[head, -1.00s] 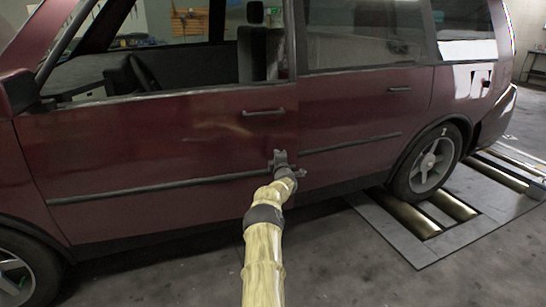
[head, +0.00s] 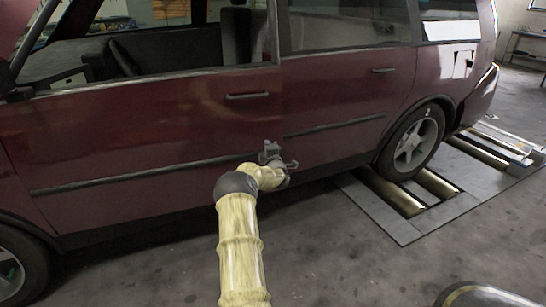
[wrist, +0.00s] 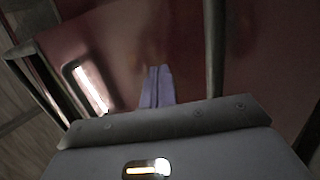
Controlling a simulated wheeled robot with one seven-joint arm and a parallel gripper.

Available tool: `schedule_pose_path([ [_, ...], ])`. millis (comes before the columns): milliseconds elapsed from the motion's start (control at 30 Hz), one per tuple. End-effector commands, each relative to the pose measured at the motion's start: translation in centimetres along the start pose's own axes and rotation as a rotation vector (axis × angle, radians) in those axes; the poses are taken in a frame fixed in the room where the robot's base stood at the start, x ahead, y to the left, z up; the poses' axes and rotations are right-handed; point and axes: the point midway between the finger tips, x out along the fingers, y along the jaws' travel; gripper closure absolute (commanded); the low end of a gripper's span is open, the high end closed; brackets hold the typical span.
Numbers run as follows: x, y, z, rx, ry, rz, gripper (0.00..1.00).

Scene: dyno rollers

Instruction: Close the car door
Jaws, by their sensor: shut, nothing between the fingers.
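The red car's front door (head: 150,125) fills the left of the head view, with its window open. Its dark handle (head: 247,96) is near its rear edge. The trim strip on this door sits lower than the strip on the rear door at the seam, so the door looks slightly ajar. My gripper (head: 271,152) is in front of the door's lower rear edge, below the handle. I cannot tell whether it touches. In the wrist view my gripper (wrist: 157,88) shows shut and empty, pointing at red bodywork.
The rear door (head: 345,95) is right of the seam. The rear wheel (head: 412,145) stands by metal dyno rollers (head: 395,190) in the floor. Grey floor (head: 340,265) is open in front of the car. A curved dark object (head: 487,295) shows at the bottom right.

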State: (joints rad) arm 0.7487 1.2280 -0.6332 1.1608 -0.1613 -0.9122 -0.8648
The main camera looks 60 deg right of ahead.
Motion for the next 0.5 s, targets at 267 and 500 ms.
schedule_pose_path([
  [267,-3.2,0.1,0.2,0.000,0.002,-0.002,1.00],
  [500,-6.2,0.1,0.6,0.000,0.002,-0.001,1.00],
])
